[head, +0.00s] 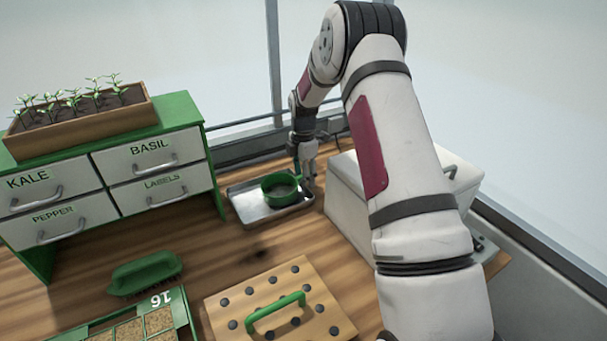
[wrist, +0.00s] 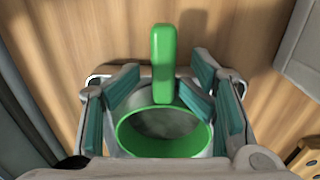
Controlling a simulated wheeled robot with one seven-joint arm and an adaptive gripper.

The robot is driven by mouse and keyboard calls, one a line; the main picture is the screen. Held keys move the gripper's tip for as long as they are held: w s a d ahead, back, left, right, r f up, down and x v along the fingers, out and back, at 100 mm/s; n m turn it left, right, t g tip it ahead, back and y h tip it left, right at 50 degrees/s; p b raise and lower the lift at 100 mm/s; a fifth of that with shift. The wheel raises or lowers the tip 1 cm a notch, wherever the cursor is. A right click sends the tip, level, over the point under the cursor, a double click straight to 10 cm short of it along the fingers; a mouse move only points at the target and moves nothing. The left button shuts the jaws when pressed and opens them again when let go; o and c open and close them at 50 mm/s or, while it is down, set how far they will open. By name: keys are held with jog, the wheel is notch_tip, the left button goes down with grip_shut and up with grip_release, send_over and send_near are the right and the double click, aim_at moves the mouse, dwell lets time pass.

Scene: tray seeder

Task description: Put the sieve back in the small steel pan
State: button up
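The green-rimmed sieve (head: 282,191) is over the small steel pan (head: 246,209) at the back of the bench; whether it rests on the pan floor I cannot tell. In the wrist view the sieve (wrist: 165,153) has its round rim low in the picture and its green handle (wrist: 163,60) pointing up, past the pan's edge (wrist: 98,80). My gripper (head: 307,172) is at the sieve's right side, by the handle. In the wrist view my gripper (wrist: 163,92) has its teal-padded fingers apart, one on each side of the handle, with visible gaps.
A pale box (head: 345,200) stands close right of the pan. A green cabinet (head: 205,145) with labelled drawers and a seedling box (head: 85,122) stands left. In front lie a green-handled tool (head: 145,273), a seed tray (head: 180,318) and a dibber board (head: 240,300).

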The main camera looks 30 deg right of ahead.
jog(key=shift+o, duration=1)
jog(key=f, duration=0.3)
jog(key=shift+s, duration=0.35)
jog(key=shift+r, duration=0.2)
jog(key=shift+c, duration=1)
jog(key=shift+r, duration=0.1)
